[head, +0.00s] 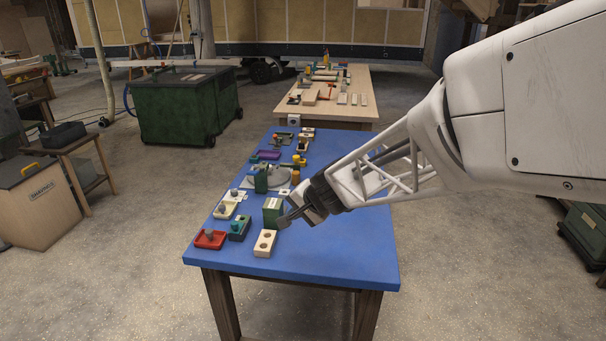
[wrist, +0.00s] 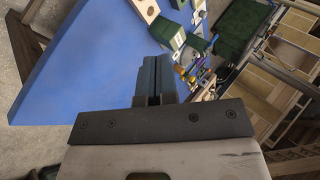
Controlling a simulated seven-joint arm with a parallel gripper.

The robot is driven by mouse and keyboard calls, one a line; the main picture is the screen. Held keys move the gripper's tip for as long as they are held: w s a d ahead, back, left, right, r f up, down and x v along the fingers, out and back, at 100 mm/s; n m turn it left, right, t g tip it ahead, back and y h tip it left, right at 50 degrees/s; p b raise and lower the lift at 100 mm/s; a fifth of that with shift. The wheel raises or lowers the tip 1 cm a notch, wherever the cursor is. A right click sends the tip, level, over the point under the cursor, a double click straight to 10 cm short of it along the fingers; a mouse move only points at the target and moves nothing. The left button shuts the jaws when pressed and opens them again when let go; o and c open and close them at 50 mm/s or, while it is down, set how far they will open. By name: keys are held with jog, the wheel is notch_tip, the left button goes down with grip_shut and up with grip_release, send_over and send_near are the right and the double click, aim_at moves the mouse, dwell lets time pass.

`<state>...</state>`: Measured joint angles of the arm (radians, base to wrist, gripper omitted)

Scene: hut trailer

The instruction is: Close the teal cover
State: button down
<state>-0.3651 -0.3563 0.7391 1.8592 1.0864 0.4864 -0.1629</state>
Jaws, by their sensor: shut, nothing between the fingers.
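A small teal-and-dark box (head: 240,229) stands near the front left of the blue table. I take its teal part as the cover, but it is too small to tell how far it stands open. A bit of teal (wrist: 178,4) shows at the top edge of the wrist view, mostly cut off. My gripper (head: 284,221) is shut and empty, to the right of the teal box, with a dark green block and a cream block close by. In the wrist view its fingers (wrist: 155,66) are together over the blue table, and they look apart from the teal piece.
A red tray (head: 211,240) is to the left. Several small things stand behind on the blue table (head: 345,245). Its right side is clear.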

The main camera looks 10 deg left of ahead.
aim_at(237, 229)
jog(key=w+a+f+m+t, duration=0.1)
jog(key=w+a+f+m, duration=0.2)
jog(key=a+f, duration=0.8)
jog(key=shift+w+a, duration=0.25)
jog(key=shift+w, duration=0.9)
jog(key=shift+f, duration=0.1)
jog(key=x, duration=0.9)
jog(key=shift+a+f, duration=0.1)
jog(key=shift+a, duration=0.15)
jog(key=shift+w+a+f, duration=0.15)
jog(key=shift+w+a, duration=0.1)
jog(key=shift+w, duration=0.05)
jog(key=shift+w+a, duration=0.5)
jog(key=shift+a, duration=0.25)
jog(key=shift+w+a, duration=0.55)
jog(key=shift+a, duration=0.15)
